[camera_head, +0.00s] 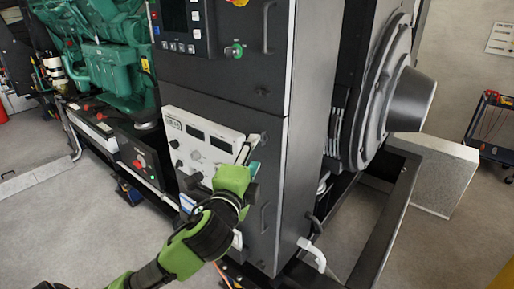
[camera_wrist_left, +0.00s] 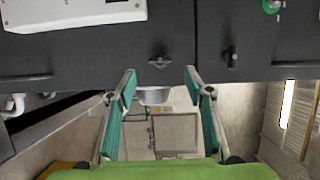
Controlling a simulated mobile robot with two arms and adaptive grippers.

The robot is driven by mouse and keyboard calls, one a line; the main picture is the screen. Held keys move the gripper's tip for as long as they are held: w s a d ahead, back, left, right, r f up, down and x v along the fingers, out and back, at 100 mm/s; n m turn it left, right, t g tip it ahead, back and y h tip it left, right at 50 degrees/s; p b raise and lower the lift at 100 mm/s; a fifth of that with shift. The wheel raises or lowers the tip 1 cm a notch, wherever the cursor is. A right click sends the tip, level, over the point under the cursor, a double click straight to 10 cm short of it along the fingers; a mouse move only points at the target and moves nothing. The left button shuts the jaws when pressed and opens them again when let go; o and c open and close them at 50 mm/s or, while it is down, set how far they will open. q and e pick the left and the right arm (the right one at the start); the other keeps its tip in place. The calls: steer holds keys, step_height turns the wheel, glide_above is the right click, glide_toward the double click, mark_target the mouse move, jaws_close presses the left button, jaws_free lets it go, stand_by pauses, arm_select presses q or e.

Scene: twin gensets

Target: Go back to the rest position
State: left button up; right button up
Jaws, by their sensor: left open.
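My left arm comes in from the lower left in the head view, and my left gripper (camera_head: 250,160) is in front of the dark control cabinet, beside the white panel unit (camera_head: 200,143). In the left wrist view, my left gripper (camera_wrist_left: 160,78) has its two teal-padded fingers spread wide, with nothing held between them. The cabinet front (camera_wrist_left: 110,50) lies just beyond the fingertips, and a small dark latch (camera_wrist_left: 159,62) shows on it between them. My right gripper is not in either view.
A green engine (camera_head: 110,65) stands at the left on a dark base. A dark frame rail (camera_head: 385,235) runs along the floor at the right, near a pale block (camera_head: 440,175). A cart (camera_head: 492,130) stands at the far right. Open floor lies at the lower left.

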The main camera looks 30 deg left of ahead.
arm_select(q)
steer(key=shift+s+d, duration=0.2)
steer(key=shift+s, duration=0.3)
step_height(320, 180, down, 38)
steer(key=w+a+n+g+h+b, duration=0.2)
steer(key=a+n+g+b, duration=0.15)
steer(key=g, duration=0.25)
steer(key=s+d+f+n+g, duration=0.1)
steer(key=s+f, duration=0.3)
steer(key=f, duration=0.3)
steer(key=s+d+f+n+g+h, duration=0.15)
steer(key=s+f, duration=0.25)
steer(key=f, duration=0.4)
steer(key=s+d+f+g, duration=0.1)
steer(key=s+f+g, duration=0.1)
steer(key=s+f, duration=0.35)
steer(key=s+d+f+n+g+b, duration=0.1)
steer(key=s+d+f+n+g, duration=0.1)
steer(key=s+f, duration=0.6)
steer(key=s+d+f+n+g+h+b, duration=0.1)
steer(key=s+d+f, duration=0.4)
steer(key=s, duration=0.9)
steer(key=s+d+f+n+g+h+b, duration=0.1)
steer(key=s+d+f, duration=0.3)
steer(key=s+f, duration=0.7)
steer(key=shift+f+n+g, duration=0.35)
steer(key=shift+n+g, duration=0.5)
steer(key=shift+n, duration=0.05)
